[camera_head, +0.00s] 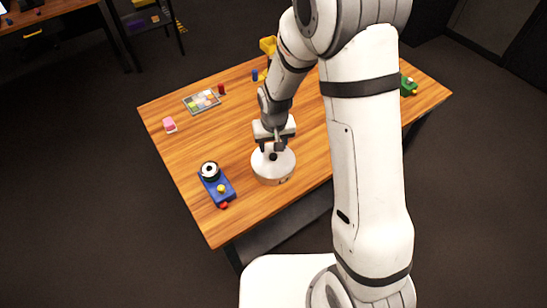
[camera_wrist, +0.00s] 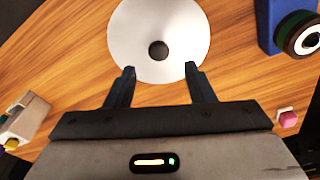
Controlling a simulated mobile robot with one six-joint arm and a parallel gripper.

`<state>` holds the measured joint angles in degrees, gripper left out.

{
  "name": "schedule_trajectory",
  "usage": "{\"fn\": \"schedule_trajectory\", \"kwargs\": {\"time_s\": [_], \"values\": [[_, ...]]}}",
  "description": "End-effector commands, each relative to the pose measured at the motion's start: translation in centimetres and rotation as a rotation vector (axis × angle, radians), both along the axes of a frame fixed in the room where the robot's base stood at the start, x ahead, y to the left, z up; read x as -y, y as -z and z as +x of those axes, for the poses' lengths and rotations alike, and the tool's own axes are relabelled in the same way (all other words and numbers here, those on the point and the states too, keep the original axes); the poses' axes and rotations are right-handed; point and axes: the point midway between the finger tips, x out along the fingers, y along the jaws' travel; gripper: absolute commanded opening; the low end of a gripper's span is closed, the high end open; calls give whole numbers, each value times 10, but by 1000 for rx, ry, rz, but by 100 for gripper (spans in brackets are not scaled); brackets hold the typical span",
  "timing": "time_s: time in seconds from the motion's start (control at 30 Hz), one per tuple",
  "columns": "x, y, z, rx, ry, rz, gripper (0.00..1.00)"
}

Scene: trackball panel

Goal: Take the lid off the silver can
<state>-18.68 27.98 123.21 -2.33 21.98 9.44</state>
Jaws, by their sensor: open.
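The silver can (camera_head: 273,171) stands on the wooden table near its front edge, with a round pale lid on top. In the wrist view the lid (camera_wrist: 135,35) is a silver-white disc with a dark round knob (camera_wrist: 158,50) at its middle. My gripper (camera_head: 274,147) is over the can in the head view and hides part of the lid. In the wrist view my gripper (camera_wrist: 159,70) is open, with one fingertip on each side below the knob. The fingers are empty. I cannot tell the height of the fingertips above the lid.
A blue trackball panel (camera_head: 217,187) with a yellow knob and a red part stands left of the can. A tray of coloured pieces (camera_head: 202,101), a pink block (camera_head: 169,125) and small red and blue cylinders lie farther back. Bare table lies between them.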

Motion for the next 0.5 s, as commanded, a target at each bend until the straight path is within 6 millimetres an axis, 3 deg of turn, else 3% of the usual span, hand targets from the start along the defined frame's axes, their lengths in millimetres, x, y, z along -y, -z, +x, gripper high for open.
{"fn": "schedule_trajectory", "kwargs": {"time_s": [0.3, 0.5], "values": [[1, 38, -1, -4, -1, -1, 49], [1, 48, 1, 0, -2, 0, 49]]}}
